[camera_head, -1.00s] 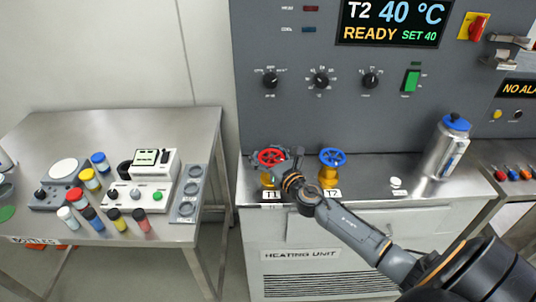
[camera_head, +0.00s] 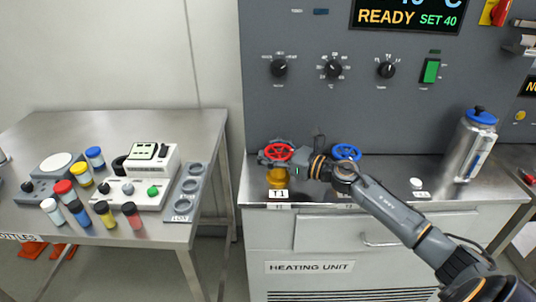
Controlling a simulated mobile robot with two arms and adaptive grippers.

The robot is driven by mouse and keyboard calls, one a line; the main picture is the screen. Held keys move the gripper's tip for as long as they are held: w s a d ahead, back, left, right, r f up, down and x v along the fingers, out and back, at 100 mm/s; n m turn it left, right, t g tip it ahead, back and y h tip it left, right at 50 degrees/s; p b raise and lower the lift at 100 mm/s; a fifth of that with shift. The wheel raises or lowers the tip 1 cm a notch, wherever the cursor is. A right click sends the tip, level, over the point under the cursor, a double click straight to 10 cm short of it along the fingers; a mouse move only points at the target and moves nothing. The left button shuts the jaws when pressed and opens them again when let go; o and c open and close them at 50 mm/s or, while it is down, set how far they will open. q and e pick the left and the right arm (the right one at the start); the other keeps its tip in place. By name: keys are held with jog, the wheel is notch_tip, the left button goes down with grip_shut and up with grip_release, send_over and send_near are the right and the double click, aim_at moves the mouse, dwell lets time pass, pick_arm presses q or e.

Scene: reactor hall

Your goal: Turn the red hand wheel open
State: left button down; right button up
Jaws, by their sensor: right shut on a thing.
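The red hand wheel (camera_head: 279,152) sits on a brass valve body (camera_head: 278,178) behind the T1 label (camera_head: 278,194), on the heating unit's steel top. My right gripper (camera_head: 292,153) reaches in from the right at wheel height and is shut on the red wheel's right side. Its fingers are small and dark here, so the exact contact is hard to see. A blue hand wheel (camera_head: 347,152) stands just right, partly behind my right arm, which also covers most of its label. My left gripper is not in view.
A silver flask with a blue cap (camera_head: 473,142) and a small white piece (camera_head: 416,183) stand on the top at right. The control panel (camera_head: 300,110) rises behind. A left table (camera_head: 150,122) holds several coloured-cap bottles, a white device (camera_head: 135,190) and a ring rack (camera_head: 186,193).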

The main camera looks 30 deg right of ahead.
jog(key=shift+r, duration=0.1)
jog(key=o, duration=1.2)
jog(key=shift+w, duration=0.1)
jog(key=shift+v, duration=3.8)
